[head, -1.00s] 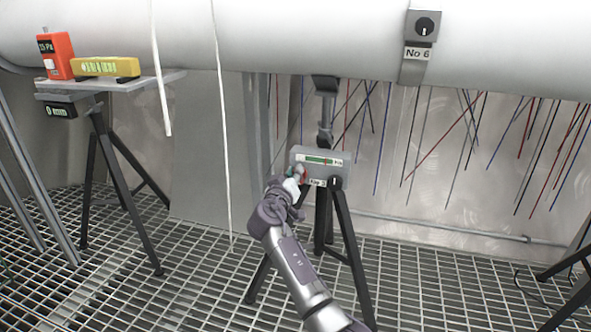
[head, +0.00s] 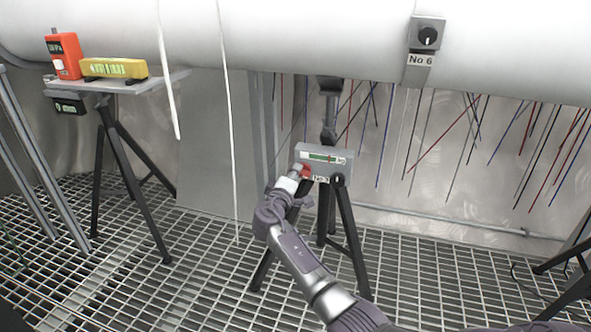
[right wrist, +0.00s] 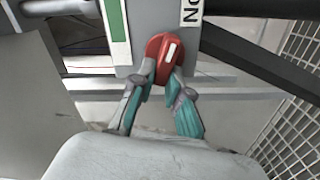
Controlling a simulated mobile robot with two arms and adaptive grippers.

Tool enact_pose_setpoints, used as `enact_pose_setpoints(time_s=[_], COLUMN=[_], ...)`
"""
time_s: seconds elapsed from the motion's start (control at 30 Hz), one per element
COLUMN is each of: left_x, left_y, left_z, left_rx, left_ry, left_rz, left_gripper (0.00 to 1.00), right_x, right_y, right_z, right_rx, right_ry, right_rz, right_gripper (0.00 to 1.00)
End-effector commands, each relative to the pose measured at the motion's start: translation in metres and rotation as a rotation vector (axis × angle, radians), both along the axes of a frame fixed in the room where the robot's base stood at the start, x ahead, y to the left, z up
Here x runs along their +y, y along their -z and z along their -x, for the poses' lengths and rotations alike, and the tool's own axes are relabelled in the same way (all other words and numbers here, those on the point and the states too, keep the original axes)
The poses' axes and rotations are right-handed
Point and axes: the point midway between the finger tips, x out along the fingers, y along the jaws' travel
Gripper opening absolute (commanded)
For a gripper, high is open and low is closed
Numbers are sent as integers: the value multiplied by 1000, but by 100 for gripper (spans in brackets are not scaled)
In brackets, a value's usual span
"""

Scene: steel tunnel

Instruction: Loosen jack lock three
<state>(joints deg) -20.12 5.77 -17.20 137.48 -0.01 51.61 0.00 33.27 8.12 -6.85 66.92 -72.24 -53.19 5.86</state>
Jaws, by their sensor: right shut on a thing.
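The jack's grey box (head: 338,168) sits on a black tripod (head: 350,235) under the large pipe. It has a green strip on its front and a small label whose number I cannot read. The red lock knob (head: 306,171) is at the box's left end. In the right wrist view the red knob (right wrist: 165,52) has a pale mark on it. My right gripper (head: 298,173) is at the knob, its teal-padded fingers (right wrist: 162,82) shut on it from both sides. The fingertips hide part of the knob's sides. My left gripper is out of view.
A shelf (head: 150,83) on a tripod at left holds an orange-red gauge (head: 65,55) and a yellow level (head: 115,68). White cords hang left of the jack. A No 6 dial (head: 425,38) is on the pipe. The grating floor (head: 205,275) is open in front.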

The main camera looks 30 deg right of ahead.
Motion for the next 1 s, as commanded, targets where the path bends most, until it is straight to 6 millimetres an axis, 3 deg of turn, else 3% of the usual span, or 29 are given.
enact_pose_setpoints(time_s=[0.7,0.73,0.87,1.0], left_x=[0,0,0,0], left_y=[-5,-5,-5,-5], left_z=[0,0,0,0], left_rx=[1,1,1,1], left_ry=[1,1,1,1], left_rz=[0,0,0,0], left_gripper=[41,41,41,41], right_x=[1,1,1,1], right_y=[3,3,3,2], right_z=[0,0,0,0], right_rx=[62,62,62,61], right_ry=[-1,-1,-1,-1], right_rz=[49,49,49,49], right_gripper=[0,17,39,41])
